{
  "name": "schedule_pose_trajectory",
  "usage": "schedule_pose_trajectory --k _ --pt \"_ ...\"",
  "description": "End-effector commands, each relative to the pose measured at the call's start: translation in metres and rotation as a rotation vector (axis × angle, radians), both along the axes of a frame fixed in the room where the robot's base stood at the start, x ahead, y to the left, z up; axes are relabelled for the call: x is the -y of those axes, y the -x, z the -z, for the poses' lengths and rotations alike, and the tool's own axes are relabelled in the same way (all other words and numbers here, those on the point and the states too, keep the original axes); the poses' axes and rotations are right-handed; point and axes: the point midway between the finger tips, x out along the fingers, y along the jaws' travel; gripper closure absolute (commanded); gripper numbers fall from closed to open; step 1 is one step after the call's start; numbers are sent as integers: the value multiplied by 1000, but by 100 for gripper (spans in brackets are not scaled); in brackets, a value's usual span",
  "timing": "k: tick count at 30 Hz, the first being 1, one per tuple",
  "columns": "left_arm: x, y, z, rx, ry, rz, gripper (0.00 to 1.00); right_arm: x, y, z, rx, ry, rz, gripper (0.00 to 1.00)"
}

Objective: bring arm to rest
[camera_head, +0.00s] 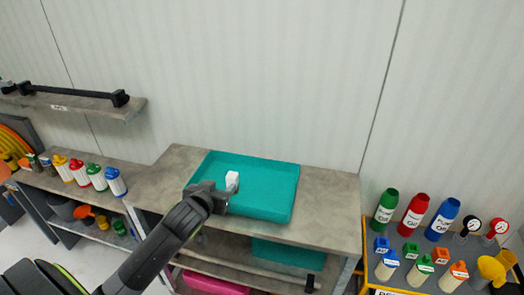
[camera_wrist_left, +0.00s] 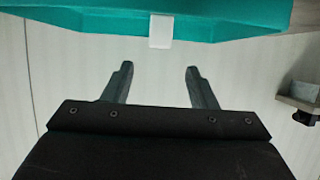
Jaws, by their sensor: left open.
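My left arm reaches in from the lower left of the head view. Its gripper (camera_head: 222,190) is over the left front part of a teal tray (camera_head: 275,172) on a grey bench. In the left wrist view the two fingers (camera_wrist_left: 158,85) are spread apart with nothing between them. A small white block (camera_head: 232,180) shows at the tray, just beyond the gripper; it also shows in the wrist view (camera_wrist_left: 161,31), apart from the fingertips. My right gripper is in neither view.
Several coloured-cap bottles (camera_head: 96,177) stand on the left bench. A wall shelf (camera_head: 75,104) hangs above them. At the right, a yellow-edged cart (camera_head: 445,278) carries bottles, small containers and gauges. The grey bench top (camera_head: 330,215) is bare right of the tray.

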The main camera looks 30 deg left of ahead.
Motion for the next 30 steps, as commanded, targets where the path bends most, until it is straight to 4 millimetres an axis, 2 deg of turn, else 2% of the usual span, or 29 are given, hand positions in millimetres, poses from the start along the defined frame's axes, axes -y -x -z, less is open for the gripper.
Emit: schedule_pose_trajectory --k 5,8,11,15,18,24,27,28,30 --pt "1 2 2 -6 0 -1 48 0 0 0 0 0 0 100" --pt "6 18 16 -60 -2 -4 48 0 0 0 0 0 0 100" --pt "17 57 47 -191 -10 -8 48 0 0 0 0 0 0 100" --pt "37 129 86 -418 -21 3 48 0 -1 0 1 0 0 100" --pt "49 172 102 -550 -23 21 48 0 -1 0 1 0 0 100" --pt "72 245 116 -761 -10 67 48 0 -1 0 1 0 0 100" --pt "82 279 118 -854 1 94 48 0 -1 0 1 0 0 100" --pt "83 281 122 -870 2 100 48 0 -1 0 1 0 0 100" --pt "80 273 138 -870 -1 99 48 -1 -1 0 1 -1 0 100"
